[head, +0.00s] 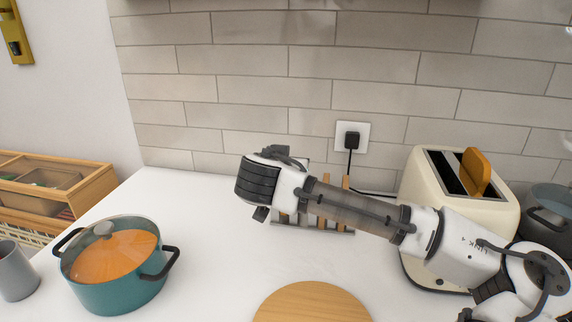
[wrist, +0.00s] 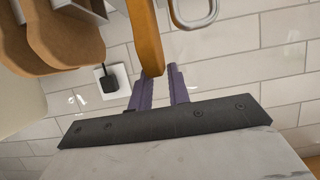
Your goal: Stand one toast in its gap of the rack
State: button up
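In the wrist view, my gripper (wrist: 161,82) has its two purple fingers close together, with the end of an orange-brown toast (wrist: 148,40) between them. They look shut on it. Other brown slices (wrist: 68,38) stand to the left. Grey metal parts of the rack (wrist: 195,12) show along the top edge. In the head view, my gripper (head: 262,212) is at the left end of the rack (head: 315,226); my arm crosses in front and hides much of the rack and the held toast. Whether the held toast sits in a gap is hidden.
A cream toaster (head: 415,190) with one toast (head: 475,172) sticking up stands right. A teal pot (head: 115,290) is at left and a round wooden board (head: 312,305) in front. A wall socket with plug (head: 351,139) is behind. Counter between pot and rack is clear.

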jog(key=o, duration=0.4)
jog(key=shift+c, duration=0.2)
jog(key=b+v, duration=0.2)
jog(key=v, duration=1.2)
jog(key=shift+b, duration=0.3)
